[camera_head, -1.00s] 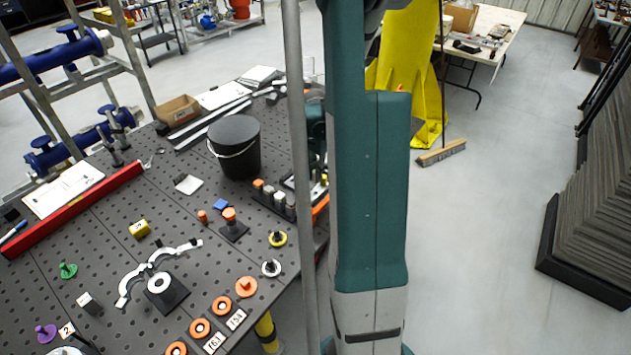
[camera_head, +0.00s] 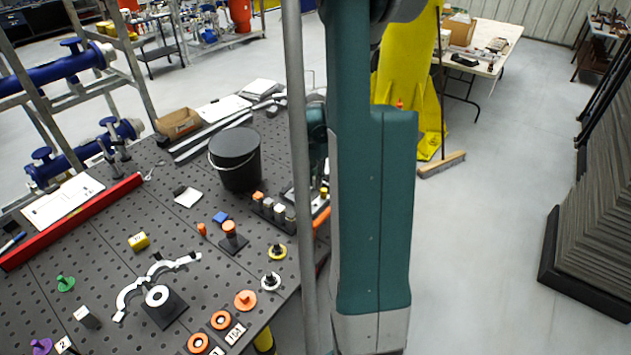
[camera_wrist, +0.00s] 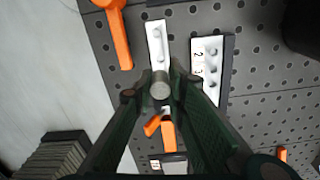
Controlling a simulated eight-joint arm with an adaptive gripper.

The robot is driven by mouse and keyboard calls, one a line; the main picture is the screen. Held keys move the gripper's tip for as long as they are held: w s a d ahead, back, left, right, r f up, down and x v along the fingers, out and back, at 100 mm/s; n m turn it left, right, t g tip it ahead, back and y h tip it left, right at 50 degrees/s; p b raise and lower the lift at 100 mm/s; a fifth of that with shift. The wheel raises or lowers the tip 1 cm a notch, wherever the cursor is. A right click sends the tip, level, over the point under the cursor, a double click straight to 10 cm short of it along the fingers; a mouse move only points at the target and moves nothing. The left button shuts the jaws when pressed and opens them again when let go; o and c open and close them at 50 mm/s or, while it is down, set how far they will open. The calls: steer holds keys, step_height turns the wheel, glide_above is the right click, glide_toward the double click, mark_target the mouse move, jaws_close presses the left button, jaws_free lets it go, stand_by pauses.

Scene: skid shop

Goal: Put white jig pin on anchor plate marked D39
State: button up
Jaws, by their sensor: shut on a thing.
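In the wrist view, the fingers of my gripper (camera_wrist: 160,92) close on a pale grey, round-ended cylindrical pin (camera_wrist: 160,87), seen nearly end-on. Its colour is too shaded to confirm as white. It is held over the dark perforated table. My gripper is hidden behind my arm in the head view. No plate marked D39 is legible in either view. In the head view, a dark square plate (camera_head: 178,315) carries a white ring, and another dark plate (camera_head: 228,250) carries an orange-topped pin.
A black bucket (camera_head: 235,165) stands behind a row of orange- and white-topped pieces (camera_head: 278,211). Orange rings, coloured knobs and a curved silver clamp (camera_head: 150,278) lie nearby. The wrist view shows a white strip (camera_wrist: 157,40), a numbered white plate (camera_wrist: 208,66) and an orange handle (camera_wrist: 119,38).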

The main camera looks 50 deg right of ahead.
stand_by(0.3)
step_height(320, 180, up, 12)
steer(key=w+a+r, duration=0.1)
steer(key=w+a, duration=0.2)
steer(key=w, duration=0.7)
steer(key=w+a, duration=0.3)
steer(key=w, duration=0.7)
steer(key=w+a, duration=1.1)
steer(key=w, duration=0.2)
steer(key=w+a, duration=1.1)
steer(key=w, duration=0.3)
step_height(320, 180, down, 12)
steer(key=shift+s+d, duration=0.3)
steer(key=shift+f, duration=3.05)
